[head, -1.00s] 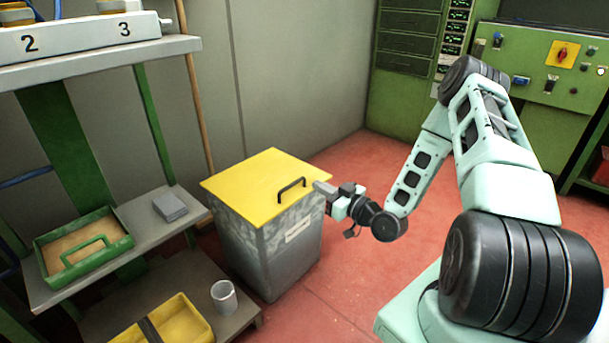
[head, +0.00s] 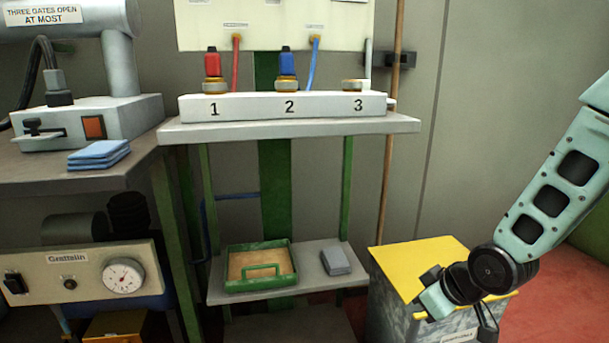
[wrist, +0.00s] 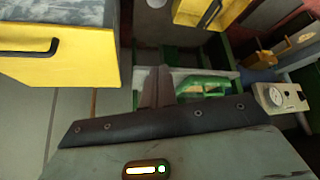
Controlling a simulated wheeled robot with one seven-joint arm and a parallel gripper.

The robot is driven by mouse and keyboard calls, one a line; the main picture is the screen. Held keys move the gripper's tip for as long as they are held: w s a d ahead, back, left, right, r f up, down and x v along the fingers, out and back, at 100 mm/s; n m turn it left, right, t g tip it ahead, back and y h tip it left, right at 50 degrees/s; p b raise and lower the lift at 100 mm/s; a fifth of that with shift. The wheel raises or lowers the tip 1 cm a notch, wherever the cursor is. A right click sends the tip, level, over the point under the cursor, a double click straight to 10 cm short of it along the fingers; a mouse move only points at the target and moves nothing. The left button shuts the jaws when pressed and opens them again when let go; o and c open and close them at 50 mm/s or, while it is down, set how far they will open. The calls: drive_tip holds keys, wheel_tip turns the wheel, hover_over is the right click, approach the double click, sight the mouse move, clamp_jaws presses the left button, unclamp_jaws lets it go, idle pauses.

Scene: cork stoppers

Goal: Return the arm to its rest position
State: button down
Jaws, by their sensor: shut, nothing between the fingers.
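My arm (head: 555,190) reaches in from the right in the head view, bent down at the wrist. My gripper (wrist: 158,85) shows in the wrist view with its two dark fingers together and nothing between them. In the head view the gripper body (head: 437,297) overlaps the front of the yellow-lidded grey bin (head: 420,258); its fingertips are hard to make out there. The bin's lid is down. The yellow lid with its black handle also shows at the upper left of the wrist view (wrist: 85,60). I cannot tell the exact gap between gripper and bin.
A shelf (head: 405,124) carries a white block numbered 1 to 3, with a red plug at 1 and a blue plug at 2. Below lie a green tray (head: 262,286) and a grey block (head: 336,262). A workbench (head: 90,172) stands left. Red floor shows right.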

drive_tip(key=s+a+r+g+h, duration=0.1)
drive_tip(key=s+a+r+g, duration=0.2)
drive_tip(key=s, duration=0.5)
drive_tip(key=s+a+r+g+h+p, duration=0.1)
drive_tip(key=s+a+r, duration=0.3)
drive_tip(key=s, duration=0.5)
drive_tip(key=s+a+r+g+h, duration=0.1)
drive_tip(key=s+r+g, duration=0.1)
drive_tip(key=s+r, duration=0.45)
wheel_tip(320, 180, up, 33)
drive_tip(key=s+p, duration=0.1)
drive_tip(key=p, duration=3.4)
drive_tip(key=shift+a+f, duration=0.15)
drive_tip(key=shift+f, duration=0.05)
drive_tip(key=shift+s, duration=0.1)
